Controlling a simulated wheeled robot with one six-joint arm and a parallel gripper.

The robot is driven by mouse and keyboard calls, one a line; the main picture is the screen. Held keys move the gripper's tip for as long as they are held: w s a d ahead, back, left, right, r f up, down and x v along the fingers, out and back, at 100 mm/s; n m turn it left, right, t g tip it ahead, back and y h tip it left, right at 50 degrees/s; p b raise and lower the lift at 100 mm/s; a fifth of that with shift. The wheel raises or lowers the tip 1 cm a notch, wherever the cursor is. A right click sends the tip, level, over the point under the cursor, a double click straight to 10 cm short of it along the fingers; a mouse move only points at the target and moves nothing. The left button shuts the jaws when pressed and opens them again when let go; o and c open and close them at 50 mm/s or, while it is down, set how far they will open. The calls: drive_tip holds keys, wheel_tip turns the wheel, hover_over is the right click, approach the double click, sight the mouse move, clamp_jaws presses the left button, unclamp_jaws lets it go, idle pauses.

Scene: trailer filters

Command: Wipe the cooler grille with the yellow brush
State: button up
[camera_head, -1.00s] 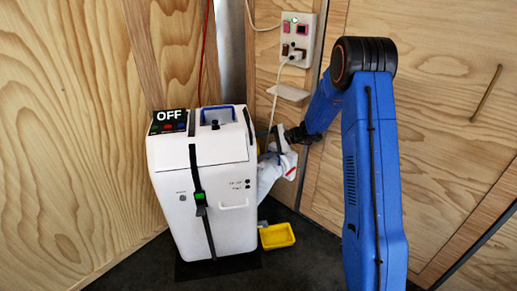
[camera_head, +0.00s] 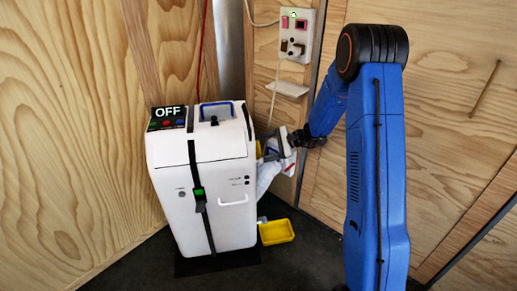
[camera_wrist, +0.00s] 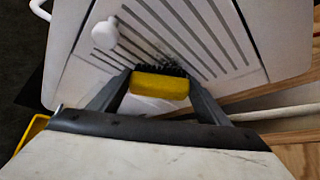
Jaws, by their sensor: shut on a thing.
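The white cooler (camera_head: 205,190) stands upright against the wood walls, with a display reading OFF on top. Its grille (camera_wrist: 225,30), a pale panel with dark slots, fills the upper wrist view; the head view does not show the slots. My gripper (camera_wrist: 158,86) is shut on the yellow brush (camera_wrist: 160,84), one finger at each end. The brush's dark bristles point at the slots and lie at or very near the grille; exact contact is unclear. Dark smudges show on the panel around them. In the head view my gripper is beside the cooler's right side, partly hidden.
A white knob (camera_wrist: 105,33) sticks out of the grille panel. A yellow tray (camera_head: 276,232) lies on the dark floor right of the cooler. A wall socket (camera_head: 296,38) with a cable and a small shelf (camera_head: 287,89) are above my gripper. The wall is close behind.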

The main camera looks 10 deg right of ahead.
drive_tip(key=shift+s, duration=2.7)
drive_tip(key=shift+w+a+r, duration=0.1)
drive_tip(key=shift+w+r, duration=0.15)
drive_tip(key=shift+w, duration=0.45)
drive_tip(key=shift+w+d+r, duration=0.1)
drive_tip(key=shift+w+r, duration=0.1)
drive_tip(key=shift+w, duration=0.45)
drive_tip(key=shift+w+a+r, duration=0.1)
drive_tip(key=shift+w+r, duration=0.15)
drive_tip(key=shift+w, duration=0.45)
drive_tip(key=w, duration=0.6)
drive_tip(key=shift+w, duration=0.3)
drive_tip(key=shift+s+a, duration=0.1)
drive_tip(key=shift+s, duration=1.8)
drive_tip(key=shift+c, duration=0.4)
drive_tip(key=s, duration=0.7)
